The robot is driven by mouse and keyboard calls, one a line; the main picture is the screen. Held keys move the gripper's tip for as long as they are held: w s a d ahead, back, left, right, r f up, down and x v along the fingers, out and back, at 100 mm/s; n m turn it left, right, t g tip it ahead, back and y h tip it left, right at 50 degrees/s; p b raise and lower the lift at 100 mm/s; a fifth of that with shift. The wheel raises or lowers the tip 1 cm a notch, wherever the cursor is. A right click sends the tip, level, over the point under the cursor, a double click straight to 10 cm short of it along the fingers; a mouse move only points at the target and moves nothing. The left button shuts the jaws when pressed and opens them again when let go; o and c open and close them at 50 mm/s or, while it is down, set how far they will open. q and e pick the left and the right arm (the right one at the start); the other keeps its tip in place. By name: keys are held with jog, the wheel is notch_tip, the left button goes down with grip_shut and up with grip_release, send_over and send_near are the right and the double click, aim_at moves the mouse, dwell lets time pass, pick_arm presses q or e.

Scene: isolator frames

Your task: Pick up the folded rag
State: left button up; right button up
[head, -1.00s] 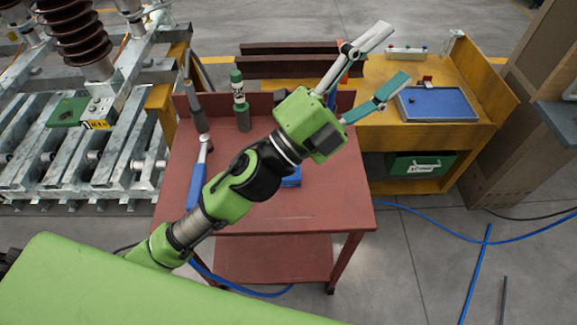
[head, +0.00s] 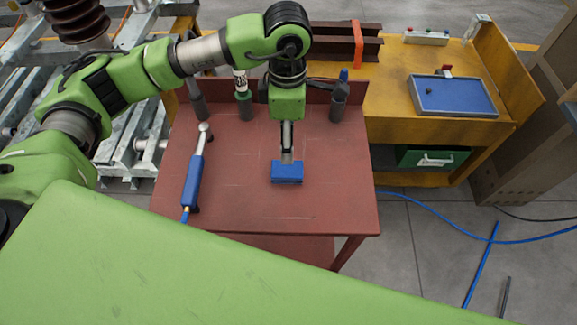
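The folded rag (head: 287,174) is a small blue block-like bundle near the middle of the red-brown table top (head: 245,200). My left gripper (head: 286,157) points down over the rag, with its fingers reaching its top or far side. The fingers show nearly edge-on, as one narrow dark and grey strip, so I cannot tell whether they are apart or closed on the rag. The rag appears to rest on the table. My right gripper is not in view.
A blue-handled tool (head: 194,178) lies left of the rag. A green-and-white bottle (head: 243,98) and dark holders stand along the back edge. A yellow bench (head: 390,75) with a blue tray (head: 453,97) stands behind right. The table's right side is clear.

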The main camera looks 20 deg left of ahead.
pick_arm(q)
jog(key=p, duration=0.1)
send_over(287, 168)
notch_tip(287, 168, down, 8)
jog(key=shift+r, duration=0.1)
notch_tip(287, 168, down, 5)
jog(key=shift+r+p, duration=0.1)
jog(key=shift+p, duration=1.15)
jog(key=shift+f, duration=0.3)
jog(key=c, duration=1.2)
jog(key=shift+r, duration=0.2)
jog(key=shift+r, duration=0.6)
jog(key=s+a+r+b, duration=0.5)
jog(key=s+a+r, duration=0.2)
jog(key=s+r, duration=0.4)
jog(key=shift+s+r, duration=0.25)
jog(key=shift+s, duration=0.3)
